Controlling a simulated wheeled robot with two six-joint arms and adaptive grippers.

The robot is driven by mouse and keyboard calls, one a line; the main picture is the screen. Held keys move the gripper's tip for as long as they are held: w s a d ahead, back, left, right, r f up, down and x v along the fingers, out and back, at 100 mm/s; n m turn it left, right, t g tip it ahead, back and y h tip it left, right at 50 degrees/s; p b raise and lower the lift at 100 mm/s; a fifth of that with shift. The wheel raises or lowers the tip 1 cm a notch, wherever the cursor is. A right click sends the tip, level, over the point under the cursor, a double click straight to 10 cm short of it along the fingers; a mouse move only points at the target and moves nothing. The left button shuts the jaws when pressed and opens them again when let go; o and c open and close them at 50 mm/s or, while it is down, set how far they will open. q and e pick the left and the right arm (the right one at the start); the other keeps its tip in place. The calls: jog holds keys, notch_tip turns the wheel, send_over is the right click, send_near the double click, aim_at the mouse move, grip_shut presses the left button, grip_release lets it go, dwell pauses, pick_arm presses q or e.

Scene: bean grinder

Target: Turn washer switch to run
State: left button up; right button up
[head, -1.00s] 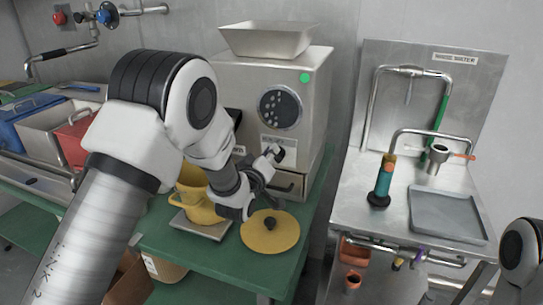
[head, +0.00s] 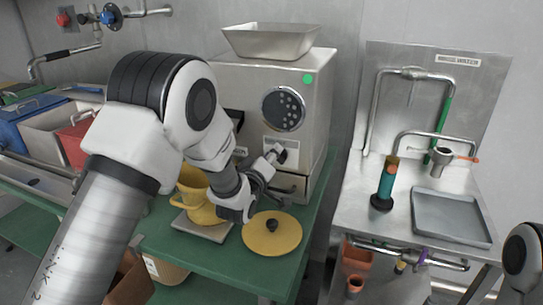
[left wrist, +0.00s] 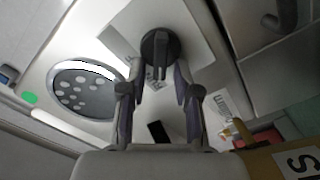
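A dark round switch knob (left wrist: 160,48) with a raised grip bar sits on a pale plate on the front of a metal machine (head: 315,110). In the head view, my left gripper (head: 272,157) is at this knob and partly covers it. In the left wrist view, the two fingers of my left gripper (left wrist: 158,80) are apart, with the knob's grip bar between the directions of their tips. I cannot tell whether the fingers touch the knob. The plate's lettering is not readable. My right gripper is out of view.
A yellow pitcher (head: 198,200) stands on a scale (head: 203,230) below my left arm. A yellow lid (head: 285,240) lies on the green table (head: 225,255). A steel sink station (head: 400,220) with a tray (head: 450,215) is at the right. A gap separates the two.

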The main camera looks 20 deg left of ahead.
pick_arm(q)
jog(key=s, duration=1.2)
jog(key=shift+a, duration=0.25)
